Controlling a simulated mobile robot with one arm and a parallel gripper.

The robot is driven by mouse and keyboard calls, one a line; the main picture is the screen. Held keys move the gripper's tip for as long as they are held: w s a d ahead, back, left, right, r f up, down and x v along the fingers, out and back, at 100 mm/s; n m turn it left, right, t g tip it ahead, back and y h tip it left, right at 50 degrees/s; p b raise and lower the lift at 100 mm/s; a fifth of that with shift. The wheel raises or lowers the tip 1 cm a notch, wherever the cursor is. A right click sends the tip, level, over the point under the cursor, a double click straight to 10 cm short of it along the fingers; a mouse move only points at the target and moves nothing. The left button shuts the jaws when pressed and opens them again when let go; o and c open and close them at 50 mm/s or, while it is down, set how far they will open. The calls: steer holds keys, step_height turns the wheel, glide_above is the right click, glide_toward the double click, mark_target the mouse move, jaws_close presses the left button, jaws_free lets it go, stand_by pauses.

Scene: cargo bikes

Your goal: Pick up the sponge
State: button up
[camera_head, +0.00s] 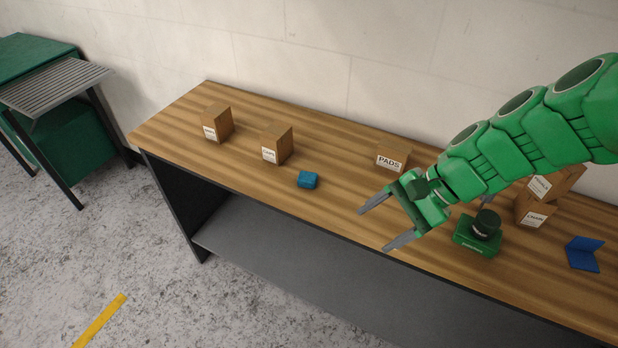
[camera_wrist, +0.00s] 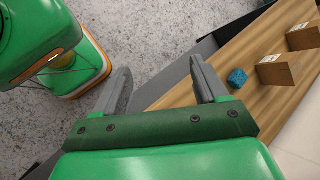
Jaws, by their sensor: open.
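The sponge seems to be the small blue block (camera_head: 307,180) lying on the wooden bench top, near its front edge and left of my gripper. It also shows in the wrist view as a blue block (camera_wrist: 238,78), beyond the right-hand finger and apart from it. My gripper (camera_head: 380,222) is open and empty, with its grey fingers spread, above the front edge of the bench. It also shows in the wrist view (camera_wrist: 160,84), with nothing between the fingers.
Cardboard boxes (camera_head: 277,144) (camera_head: 217,122) stand behind and left of the blue block, and a PADS box (camera_head: 392,157) stands behind my gripper. A green item (camera_head: 478,238) and a blue angled piece (camera_head: 584,253) lie to the right. The bench top (camera_head: 345,190) is clear between block and gripper.

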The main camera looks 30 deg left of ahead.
steer(key=w+a+f+m+y, duration=0.4)
steer(key=w+a+m, duration=0.2)
steer(key=w+a, duration=0.5)
steer(key=m+t+y, duration=0.1)
steer(key=m+y, duration=0.1)
steer(key=m, duration=0.3)
glide_toward(311, 176)
steer(key=x, duration=0.3)
steer(key=shift+s+a, duration=0.1)
steer(key=shift+s, duration=0.15)
steer(key=shift+x, duration=3.9)
steer(key=shift+w+f, duration=0.1)
steer(key=shift+w, duration=0.1)
steer(key=c, duration=1)
